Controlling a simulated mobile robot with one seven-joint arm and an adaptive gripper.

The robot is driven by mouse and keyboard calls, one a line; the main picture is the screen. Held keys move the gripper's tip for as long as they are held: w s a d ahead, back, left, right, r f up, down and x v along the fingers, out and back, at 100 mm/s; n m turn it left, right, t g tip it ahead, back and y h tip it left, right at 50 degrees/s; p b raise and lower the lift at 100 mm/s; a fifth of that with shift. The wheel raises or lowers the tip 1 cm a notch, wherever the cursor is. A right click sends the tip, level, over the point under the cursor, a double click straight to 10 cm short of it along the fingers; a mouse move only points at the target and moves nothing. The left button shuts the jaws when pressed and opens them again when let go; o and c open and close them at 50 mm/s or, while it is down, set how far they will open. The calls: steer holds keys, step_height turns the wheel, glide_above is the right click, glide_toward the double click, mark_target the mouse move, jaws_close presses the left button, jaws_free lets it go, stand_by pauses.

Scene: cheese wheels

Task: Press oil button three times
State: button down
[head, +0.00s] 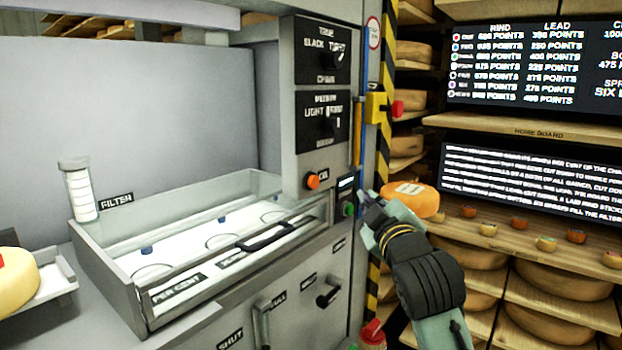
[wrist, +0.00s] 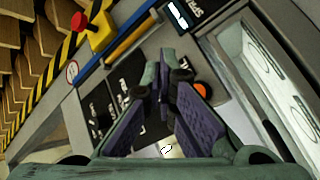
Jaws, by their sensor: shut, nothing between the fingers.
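The oil button is an orange round button (head: 312,181) on the grey machine panel, beside a small dark label ending in "IL". In the wrist view the orange button (wrist: 200,89) shows just right of the fingers, partly hidden by them. My gripper (head: 368,198) is shut and empty. In the head view it is to the right of and a little below the orange button, near a green button (head: 348,209) on the same panel. In the wrist view my fingers (wrist: 162,82) point toward the panel. I cannot tell how far their tips are from it.
A glass-sided tray (head: 170,275) with a dark handle juts out left of the panel. A yellow box with a red button (head: 377,107) stands above my gripper by a striped post. An orange cheese (head: 410,200) and shelves are at the right.

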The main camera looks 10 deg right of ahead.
mark_target(314, 182)
steer(key=shift+a, duration=0.1)
steer(key=w+a+p, duration=0.1)
steer(key=w+a, duration=0.4)
steer(key=w, duration=0.2)
steer(key=shift+a, duration=0.15)
stand_by(1.7)
steer(key=shift+w+a, duration=0.25)
steer(key=shift+w+a, duration=0.25)
steer(key=shift+w, duration=0.1)
stand_by(0.7)
steer(key=shift+s+d, duration=0.1)
steer(key=shift+s, duration=0.05)
steer(key=shift+s+d, duration=0.4)
steer(key=shift+s, duration=0.15)
